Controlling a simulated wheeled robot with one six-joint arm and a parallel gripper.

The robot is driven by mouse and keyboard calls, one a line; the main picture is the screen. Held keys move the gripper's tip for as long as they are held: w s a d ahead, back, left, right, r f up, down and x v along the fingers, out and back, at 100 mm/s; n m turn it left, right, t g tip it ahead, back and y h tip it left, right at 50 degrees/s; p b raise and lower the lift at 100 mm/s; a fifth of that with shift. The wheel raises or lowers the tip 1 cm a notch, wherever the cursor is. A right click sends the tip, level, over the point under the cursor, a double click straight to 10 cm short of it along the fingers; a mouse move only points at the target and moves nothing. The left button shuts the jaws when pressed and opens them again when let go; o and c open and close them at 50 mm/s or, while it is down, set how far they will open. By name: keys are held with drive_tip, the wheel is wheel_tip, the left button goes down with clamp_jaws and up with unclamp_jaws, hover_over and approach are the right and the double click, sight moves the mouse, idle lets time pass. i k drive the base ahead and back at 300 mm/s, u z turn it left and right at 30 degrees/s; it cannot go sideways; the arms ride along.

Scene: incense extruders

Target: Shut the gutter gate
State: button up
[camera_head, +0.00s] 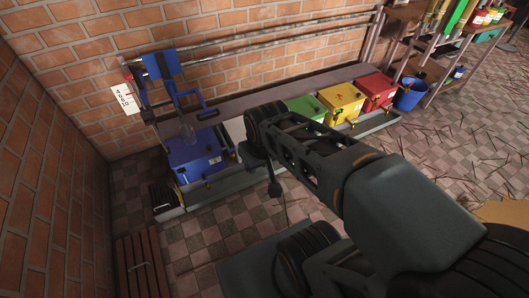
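A grey gutter (222,187) runs along the floor in front of a row of coloured machines. Its middle stretch is hidden behind my arm. I cannot clearly make out a gate on it; a small dark ribbed part (162,196) stands by its left end, and I cannot tell what it is. My gripper (272,182) hangs down from my arm's wrist near the middle of the view, in front of the gutter in the picture. Only a dark tip shows clearly, so its opening cannot be told. I see nothing held in it.
Blue (196,155), green (305,107), yellow (341,100) and red (376,90) boxes stand behind the gutter. A blue frame (165,66) rises at the left. A blue bucket (409,95) and shelves stand right. A slatted wooden piece (142,268) lies front left. Checkered floor (215,232) is open.

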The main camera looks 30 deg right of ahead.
sight(171, 184)
drive_tip(key=k, duration=0.6)
drive_tip(key=u, duration=0.65)
drive_tip(key=i, duration=1.7)
drive_tip(key=z, duration=0.05)
